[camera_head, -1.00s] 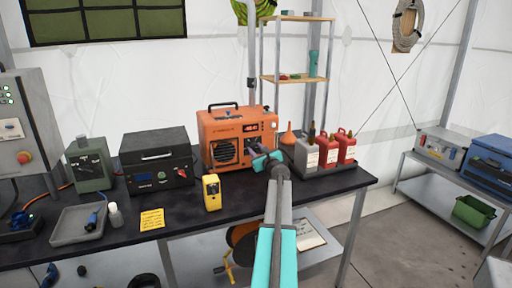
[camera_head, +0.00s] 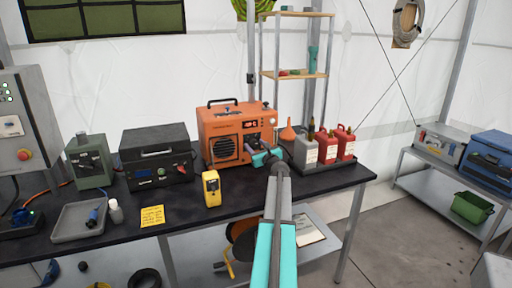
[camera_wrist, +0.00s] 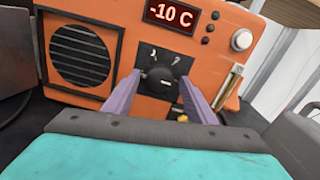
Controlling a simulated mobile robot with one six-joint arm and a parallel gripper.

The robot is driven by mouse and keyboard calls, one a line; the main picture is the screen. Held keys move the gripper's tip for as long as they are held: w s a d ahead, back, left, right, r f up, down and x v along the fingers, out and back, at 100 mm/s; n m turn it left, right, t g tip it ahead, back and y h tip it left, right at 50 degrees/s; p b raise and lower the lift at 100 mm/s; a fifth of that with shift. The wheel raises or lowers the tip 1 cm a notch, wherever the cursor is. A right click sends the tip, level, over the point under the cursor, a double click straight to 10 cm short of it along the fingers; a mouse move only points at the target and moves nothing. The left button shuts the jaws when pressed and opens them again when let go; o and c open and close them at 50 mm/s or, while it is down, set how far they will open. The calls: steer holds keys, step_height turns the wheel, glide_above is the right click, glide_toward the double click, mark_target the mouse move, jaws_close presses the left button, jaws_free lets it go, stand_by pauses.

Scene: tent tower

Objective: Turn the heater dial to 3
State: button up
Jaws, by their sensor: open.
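The orange heater (camera_head: 232,128) stands on the black table against the tent wall. In the wrist view its front (camera_wrist: 215,75) shows a round grille at left and a red display (camera_wrist: 171,14) reading -10 C. The black heater dial (camera_wrist: 158,83) sits on a dark plate below the display, with small white marks above it; 1 and 2 seem legible, and the others are hidden. My gripper (camera_wrist: 160,92) is open, its purple fingers on either side of the dial. I cannot tell whether they touch it. In the head view my gripper (camera_head: 264,156) covers the heater's lower right front.
Right of the heater are an orange funnel (camera_head: 288,133), a grey can (camera_head: 305,149) and red cans (camera_head: 327,147) on a tray. A yellow meter (camera_head: 211,188) stands in front at left.

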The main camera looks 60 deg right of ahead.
steer(key=shift+s+a, duration=0.1)
steer(key=b+v, duration=0.1)
steer(key=v, duration=1.2)
steer(key=shift+s+b, duration=0.3)
steer(key=shift+a, duration=0.1)
stand_by(0.6)
